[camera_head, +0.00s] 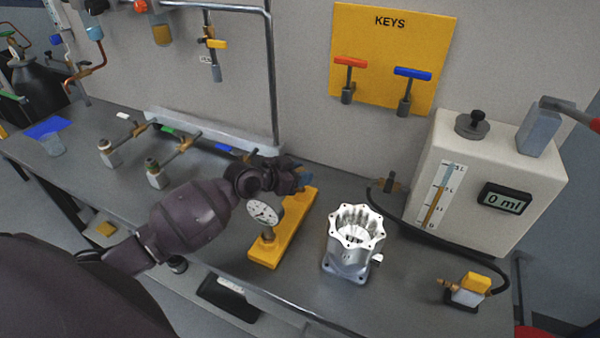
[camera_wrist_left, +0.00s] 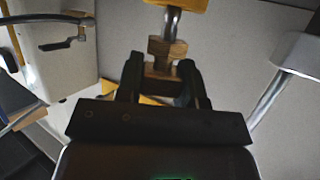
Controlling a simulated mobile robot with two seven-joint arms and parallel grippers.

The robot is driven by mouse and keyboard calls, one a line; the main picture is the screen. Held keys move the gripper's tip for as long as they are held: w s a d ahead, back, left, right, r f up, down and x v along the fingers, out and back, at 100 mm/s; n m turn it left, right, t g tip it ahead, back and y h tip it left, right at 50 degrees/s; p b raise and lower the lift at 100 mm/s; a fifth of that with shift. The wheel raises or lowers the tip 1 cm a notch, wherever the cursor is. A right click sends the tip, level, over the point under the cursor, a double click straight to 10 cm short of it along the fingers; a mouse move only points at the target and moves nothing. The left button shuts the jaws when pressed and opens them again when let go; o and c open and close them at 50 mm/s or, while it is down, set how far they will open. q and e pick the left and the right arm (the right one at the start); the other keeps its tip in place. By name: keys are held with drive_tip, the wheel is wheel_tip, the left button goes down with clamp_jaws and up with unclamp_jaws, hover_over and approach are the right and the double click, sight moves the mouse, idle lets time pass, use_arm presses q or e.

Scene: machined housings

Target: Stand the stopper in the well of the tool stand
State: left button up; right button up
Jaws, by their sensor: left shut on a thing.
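My left gripper (camera_head: 300,178) is above the far end of the long yellow tool stand (camera_head: 265,255). In the left wrist view my gripper (camera_wrist_left: 160,80) is shut on a brass-coloured piece with a bright metal stem, which I take to be the stopper (camera_wrist_left: 166,50). The stem runs toward the yellow stand at the top edge of that view (camera_wrist_left: 185,4). I cannot tell whether its end is in the stand or above it. The well is hidden. In the head view the gripper hides the stopper. My right gripper is not in view.
A round dial gauge (camera_head: 264,213) stands on the tool stand's near half. A silver machined housing (camera_head: 350,258) is right of it. A white box with a 0 ml display (camera_head: 480,185) and a yellow-topped fitting (camera_head: 472,287) stand further right. A KEYS board (camera_head: 388,40) hangs behind.

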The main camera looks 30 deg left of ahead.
use_arm(q)
drive_tip(key=shift+f, duration=0.5)
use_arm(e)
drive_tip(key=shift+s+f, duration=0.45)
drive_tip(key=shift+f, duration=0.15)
use_arm(q)
drive_tip(key=shift+b, duration=0.35)
drive_tip(key=o, duration=1.1)
drive_tip(key=shift+c, duration=0.2)
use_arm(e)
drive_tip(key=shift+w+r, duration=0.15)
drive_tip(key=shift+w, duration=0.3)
